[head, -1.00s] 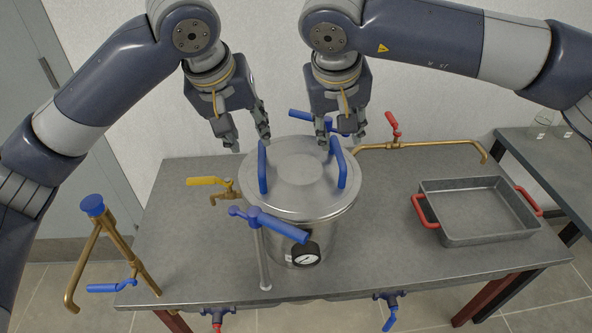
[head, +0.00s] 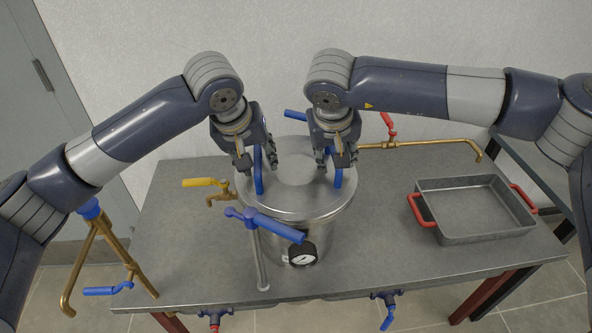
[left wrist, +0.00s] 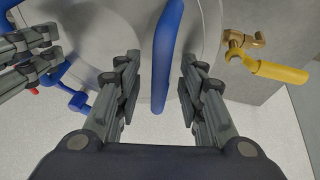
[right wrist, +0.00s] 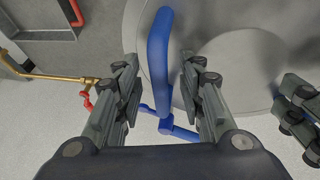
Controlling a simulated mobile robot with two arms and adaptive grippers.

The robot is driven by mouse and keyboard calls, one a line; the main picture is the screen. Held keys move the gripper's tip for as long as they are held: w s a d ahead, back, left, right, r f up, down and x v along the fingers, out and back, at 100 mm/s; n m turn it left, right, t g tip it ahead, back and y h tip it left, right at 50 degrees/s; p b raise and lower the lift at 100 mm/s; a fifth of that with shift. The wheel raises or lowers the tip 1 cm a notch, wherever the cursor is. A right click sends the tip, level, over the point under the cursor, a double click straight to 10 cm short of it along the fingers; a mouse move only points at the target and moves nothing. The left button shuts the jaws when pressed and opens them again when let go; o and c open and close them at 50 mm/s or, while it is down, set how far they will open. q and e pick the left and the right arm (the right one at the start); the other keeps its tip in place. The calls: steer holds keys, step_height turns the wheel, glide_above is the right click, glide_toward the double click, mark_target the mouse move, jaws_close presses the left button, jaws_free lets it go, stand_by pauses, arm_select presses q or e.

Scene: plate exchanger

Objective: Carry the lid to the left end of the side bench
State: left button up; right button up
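The round steel lid (head: 297,205) sits on the steel vessel (head: 331,240) in the middle of the bench. It has two upright blue handles, the left handle (head: 259,184) and the right handle (head: 338,180). My left gripper (head: 256,165) is open at the left handle. In the left wrist view the left handle (left wrist: 167,60) stands between the fingers, with gaps on both sides. My right gripper (head: 337,165) is open at the right handle. In the right wrist view the right handle (right wrist: 158,60) stands between the fingers, apart from both.
A blue valve lever (head: 268,225) and a gauge (head: 302,253) are at the vessel's front. A yellow-handled tap (head: 203,183) is at its left. A grey tray (head: 470,237) with red handles stands on the right of the bench (head: 180,260). Another bench (head: 535,165) is at the far right.

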arm_select(q)
steer(key=shift+f, duration=0.1)
arm_select(e)
steer(key=shift+f, duration=0.1)
arm_select(q)
steer(key=shift+c, duration=0.2)
arm_select(e)
steer(key=shift+c, duration=0.2)
arm_select(q)
jaws_close()
arm_select(e)
jaws_close()
arm_select(q)
steer(key=shift+w+r, duration=0.15)
steer(key=shift+r, duration=0.05)
arm_select(e)
steer(key=shift+w+r, duration=0.1)
steer(key=shift+r, duration=0.1)
